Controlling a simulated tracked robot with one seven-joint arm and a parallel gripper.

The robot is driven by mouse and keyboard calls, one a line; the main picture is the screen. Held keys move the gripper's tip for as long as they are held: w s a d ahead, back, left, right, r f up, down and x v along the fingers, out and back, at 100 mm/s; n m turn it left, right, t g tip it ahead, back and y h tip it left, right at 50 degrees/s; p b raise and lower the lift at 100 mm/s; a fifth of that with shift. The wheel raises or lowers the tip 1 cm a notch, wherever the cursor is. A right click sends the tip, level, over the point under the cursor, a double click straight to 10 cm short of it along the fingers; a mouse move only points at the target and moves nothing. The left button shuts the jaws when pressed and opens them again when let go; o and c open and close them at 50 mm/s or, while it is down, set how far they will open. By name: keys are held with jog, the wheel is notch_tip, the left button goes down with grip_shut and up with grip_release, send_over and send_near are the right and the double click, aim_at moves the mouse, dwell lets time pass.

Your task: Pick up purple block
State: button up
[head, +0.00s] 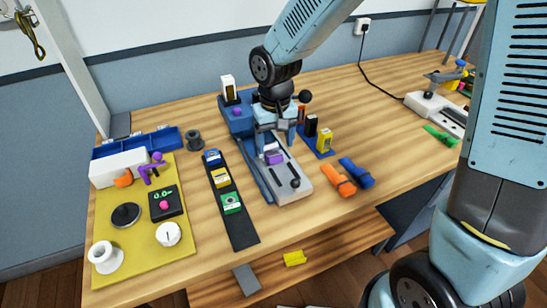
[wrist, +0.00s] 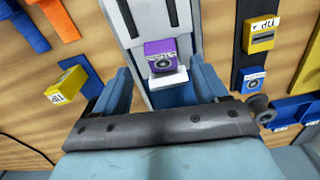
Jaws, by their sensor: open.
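The purple block (head: 274,157) sits on the grey track of the long device (head: 292,165) in the middle of the table. In the wrist view the purple block (wrist: 161,50) shows a round dark mark on its face and has a white ledge (wrist: 168,80) at its lower edge. My gripper (head: 276,140) points down just above and behind the block in the head view. In the wrist view my gripper (wrist: 160,78) is open, with one finger either side of the block's line and nothing held. I cannot tell the exact height gap.
A black strip (head: 233,207) with blue, yellow and green blocks lies left of the device. A yellow block (head: 324,141) and a black block stand on a blue base at right. Orange (head: 338,180) and blue (head: 357,173) pieces lie right. A yellow mat (head: 185,240) holds several items.

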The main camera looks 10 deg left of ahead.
aim_at(274, 154)
jog(key=shift+w+a+f, duration=0.1)
jog(key=shift+f, duration=1.1)
jog(key=shift+a+f, duration=0.1)
jog(key=shift+f, duration=1.05)
grip_shut()
jog(key=shift+r, duration=0.15)
